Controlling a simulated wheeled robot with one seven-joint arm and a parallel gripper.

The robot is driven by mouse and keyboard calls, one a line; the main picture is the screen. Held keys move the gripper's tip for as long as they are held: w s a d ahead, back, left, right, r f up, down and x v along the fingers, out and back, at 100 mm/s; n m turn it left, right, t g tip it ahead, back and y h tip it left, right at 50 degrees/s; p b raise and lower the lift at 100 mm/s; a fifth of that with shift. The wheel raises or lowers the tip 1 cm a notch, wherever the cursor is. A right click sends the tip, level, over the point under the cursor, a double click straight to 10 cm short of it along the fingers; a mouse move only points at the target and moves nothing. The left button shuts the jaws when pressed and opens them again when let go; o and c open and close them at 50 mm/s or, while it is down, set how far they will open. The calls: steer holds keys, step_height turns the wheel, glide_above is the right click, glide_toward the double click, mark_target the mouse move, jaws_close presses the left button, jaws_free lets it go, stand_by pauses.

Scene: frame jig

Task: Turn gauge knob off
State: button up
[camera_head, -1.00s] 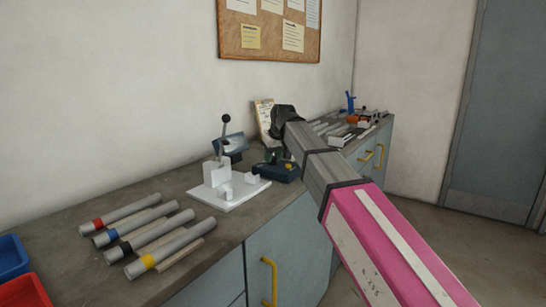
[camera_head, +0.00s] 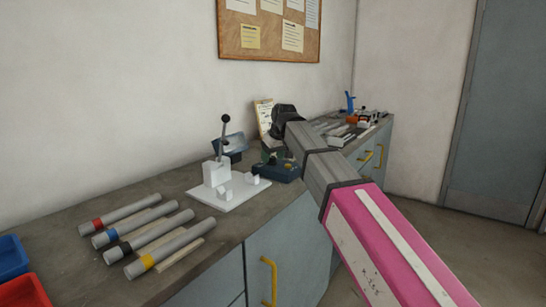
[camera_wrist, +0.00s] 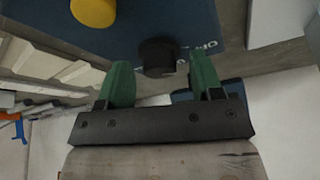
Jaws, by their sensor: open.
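The gauge box (camera_head: 277,172) is dark blue and stands on the workbench behind the white jig, partly hidden by my arm. In the wrist view its blue face (camera_wrist: 120,38) carries a black knob (camera_wrist: 158,56) and a round yellow part (camera_wrist: 94,11). White lettering beside the knob is partly readable. My gripper (camera_wrist: 162,85) has green fingers, open, one to each side of the black knob. I see no contact between the fingers and the knob. In the head view the gripper is small and mostly hidden by my arm.
A white jig (camera_head: 228,187) with a black-knobbed lever stands left of the gauge box. Several tubes with coloured bands (camera_head: 152,228) lie at the front left, near a blue bin (camera_head: 12,258) and a red bin (camera_head: 24,291). A clipboard (camera_head: 263,117) leans behind.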

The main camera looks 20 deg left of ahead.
steer(key=shift+r, duration=0.1)
steer(key=v, duration=1)
steer(key=shift+d+r, duration=0.15)
steer(key=shift+r, duration=0.1)
steer(key=shift+s, duration=0.1)
